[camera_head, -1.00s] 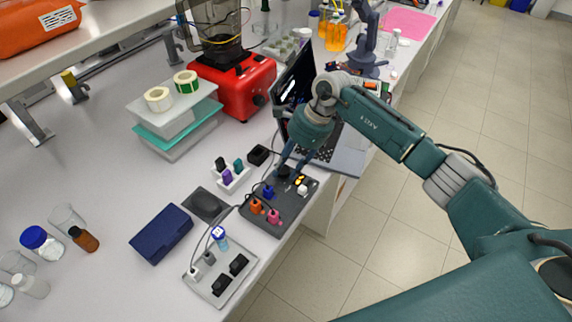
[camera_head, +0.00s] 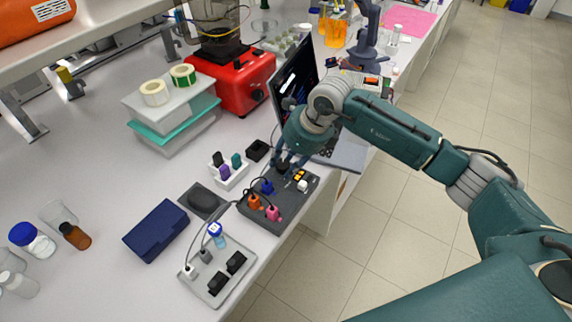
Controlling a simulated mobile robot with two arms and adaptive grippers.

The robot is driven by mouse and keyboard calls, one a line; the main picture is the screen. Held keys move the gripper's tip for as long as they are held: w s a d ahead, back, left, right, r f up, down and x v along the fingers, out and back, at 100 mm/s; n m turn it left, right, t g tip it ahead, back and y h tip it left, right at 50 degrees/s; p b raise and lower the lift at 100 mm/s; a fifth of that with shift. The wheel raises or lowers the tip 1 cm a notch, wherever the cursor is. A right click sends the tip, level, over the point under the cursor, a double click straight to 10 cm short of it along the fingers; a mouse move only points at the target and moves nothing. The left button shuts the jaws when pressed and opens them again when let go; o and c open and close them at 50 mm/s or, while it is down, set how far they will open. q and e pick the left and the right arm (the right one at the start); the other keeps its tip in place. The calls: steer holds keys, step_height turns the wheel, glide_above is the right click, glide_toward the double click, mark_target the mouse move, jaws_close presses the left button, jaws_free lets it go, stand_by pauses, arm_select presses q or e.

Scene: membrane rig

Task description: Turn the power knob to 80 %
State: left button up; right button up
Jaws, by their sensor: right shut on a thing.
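The dark control box (camera_head: 265,213) lies near the bench's front edge, with blue, orange and pink plugs, small yellow parts and a white part on top. The black power knob (camera_head: 282,166) is at the box's far end, mostly covered by my right gripper (camera_head: 285,162). My right gripper points down from above and is shut on the knob. The knob's pointer and any scale are too small or hidden to read. My left gripper does not show.
An open laptop (camera_head: 342,153) stands right behind the gripper. A red blender base (camera_head: 238,82) is further back. A white rack (camera_head: 229,173) and a small black box (camera_head: 257,151) are left of the control box. A grey tray (camera_head: 218,272) with cables lies in front.

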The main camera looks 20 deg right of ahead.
steer(key=m, duration=0.1)
steer(key=b, duration=0.1)
steer(key=m, duration=0.1)
steer(key=shift+w+a+r+m+t+h, duration=0.2)
steer(key=shift+r+m+t+h, duration=0.1)
steer(key=shift+t+h, duration=0.1)
steer(key=shift+m+b, duration=0.3)
steer(key=shift+b, duration=0.1)
steer(key=shift+w+d+r, duration=0.1)
steer(key=shift+r, duration=0.05)
steer(key=o, duration=1.1)
steer(key=shift+f, duration=0.2)
steer(key=shift+s, duration=0.2)
steer(key=v, duration=1.2)
